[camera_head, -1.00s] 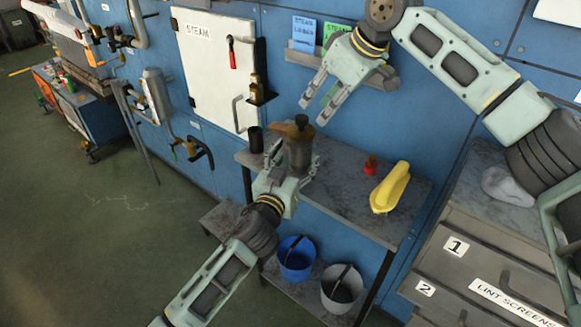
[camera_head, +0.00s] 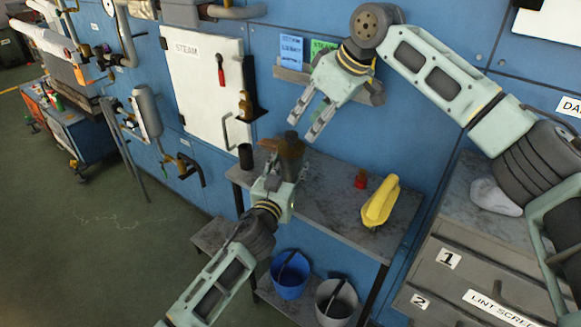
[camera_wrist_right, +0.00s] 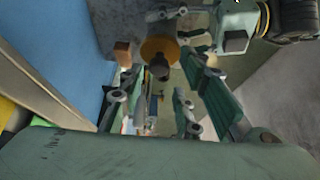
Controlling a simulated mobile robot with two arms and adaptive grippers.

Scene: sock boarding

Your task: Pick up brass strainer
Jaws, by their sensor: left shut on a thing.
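The brass strainer (camera_head: 290,150) is a brownish upright body with a darker knob on top, at the left part of the grey shelf top. My left gripper (camera_head: 287,168) is shut on it from the front; its fingers hide the lower part. I cannot tell whether the strainer touches the shelf. In the right wrist view, the strainer (camera_wrist_right: 160,48) shows from above as a brass disc with a dark knob, beside my left gripper (camera_wrist_right: 236,36). My right gripper (camera_head: 305,124) is open and empty, above and behind the strainer near the wall.
The grey shelf top (camera_head: 330,200) also holds a dark cup (camera_head: 245,157), a small red object (camera_head: 360,179) and a yellow object (camera_head: 380,202). Blue (camera_head: 290,277) and grey (camera_head: 336,302) buckets stand below. A numbered drawer cabinet (camera_head: 480,250) stands right; a white steam box (camera_head: 205,80) is on the wall.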

